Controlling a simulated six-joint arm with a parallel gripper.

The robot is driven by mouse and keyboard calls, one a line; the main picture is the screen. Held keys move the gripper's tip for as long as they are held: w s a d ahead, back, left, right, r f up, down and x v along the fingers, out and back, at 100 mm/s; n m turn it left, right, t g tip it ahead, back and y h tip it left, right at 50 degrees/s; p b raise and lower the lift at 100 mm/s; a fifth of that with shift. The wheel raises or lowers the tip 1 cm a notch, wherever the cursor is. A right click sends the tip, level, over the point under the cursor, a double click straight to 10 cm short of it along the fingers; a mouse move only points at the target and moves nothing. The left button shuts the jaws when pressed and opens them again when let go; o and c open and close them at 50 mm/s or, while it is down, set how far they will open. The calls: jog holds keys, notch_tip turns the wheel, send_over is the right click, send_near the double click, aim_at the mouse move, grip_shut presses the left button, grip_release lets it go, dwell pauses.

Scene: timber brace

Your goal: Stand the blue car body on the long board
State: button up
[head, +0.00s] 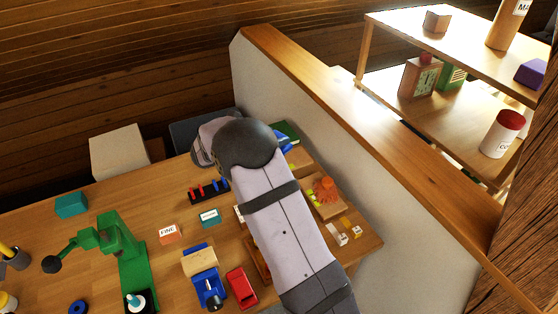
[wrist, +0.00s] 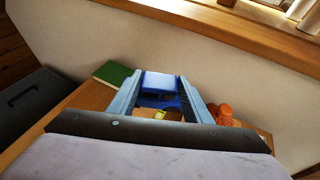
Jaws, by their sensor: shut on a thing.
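My gripper (wrist: 160,88) shows in the wrist view with a pale blue finger on each side. It is shut on the blue car body (wrist: 160,82), which sits between the fingers. Wood and a small yellow piece (wrist: 159,114) show below the car body, and I cannot tell whether it touches them. In the head view my arm hides most of the gripper; a bit of blue (head: 284,138) shows beyond it. I cannot clearly pick out the long board; part of the bench there is behind my arm.
A green book (wrist: 113,73) lies left of the gripper and an orange object (wrist: 222,114) right of it. A low wall (head: 340,150) runs behind the bench.

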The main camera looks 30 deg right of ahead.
jog(key=shift+f+p, duration=1)
jog(key=shift+f, duration=4.05)
jog(key=shift+f+t, duration=0.1)
jog(key=shift+t, duration=0.2)
jog(key=o, duration=1.1)
